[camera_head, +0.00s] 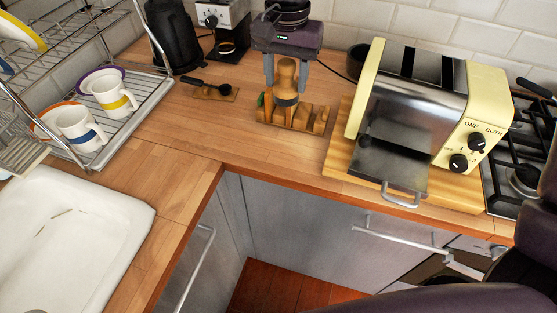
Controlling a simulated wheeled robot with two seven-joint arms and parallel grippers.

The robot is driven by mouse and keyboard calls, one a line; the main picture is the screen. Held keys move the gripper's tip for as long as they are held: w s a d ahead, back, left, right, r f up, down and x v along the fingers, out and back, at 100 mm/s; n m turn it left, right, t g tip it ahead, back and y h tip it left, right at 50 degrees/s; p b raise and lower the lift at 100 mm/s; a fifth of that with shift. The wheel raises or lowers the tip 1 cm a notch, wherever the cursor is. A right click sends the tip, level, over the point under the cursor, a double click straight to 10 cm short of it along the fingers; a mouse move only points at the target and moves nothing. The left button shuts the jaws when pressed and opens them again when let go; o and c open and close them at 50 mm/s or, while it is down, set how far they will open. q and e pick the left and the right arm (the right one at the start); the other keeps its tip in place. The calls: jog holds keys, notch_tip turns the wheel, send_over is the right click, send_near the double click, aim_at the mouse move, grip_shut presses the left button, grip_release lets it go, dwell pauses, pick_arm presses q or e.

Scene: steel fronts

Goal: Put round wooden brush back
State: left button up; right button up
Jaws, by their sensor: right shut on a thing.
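My right gripper (287,84) points down over the counter at the back, its two grey fingers shut on the round wooden brush (286,74). The brush is upright, with a light wood handle and a darker band near its lower end. Directly below is a low wooden holder (305,118) with several slots or posts along it. The brush's lower end overlaps the holder in the picture; I cannot tell whether it sits in it or hovers just above. My left gripper is not in view.
A cream toaster (420,90) stands on a wooden board (455,192) right of the holder, with a hob (520,165) beyond. A dark spoon-like tool (205,83) on a small wooden rest, a black kettle (174,38) and a dish rack (135,115) are to the left. Counter in front of the holder is clear.

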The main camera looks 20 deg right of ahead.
jog(key=shift+f, duration=0.3)
jog(key=f, duration=1.5)
jog(key=shift+d+b, duration=0.2)
jog(key=shift+b, duration=0.1)
jog(key=shift+f, duration=1.9)
jog(key=shift+f, duration=0.15)
jog(key=o, duration=1.2)
notch_tip(320, 180, up, 12)
jog(key=shift+r+b, duration=0.2)
jog(key=shift+b, duration=0.15)
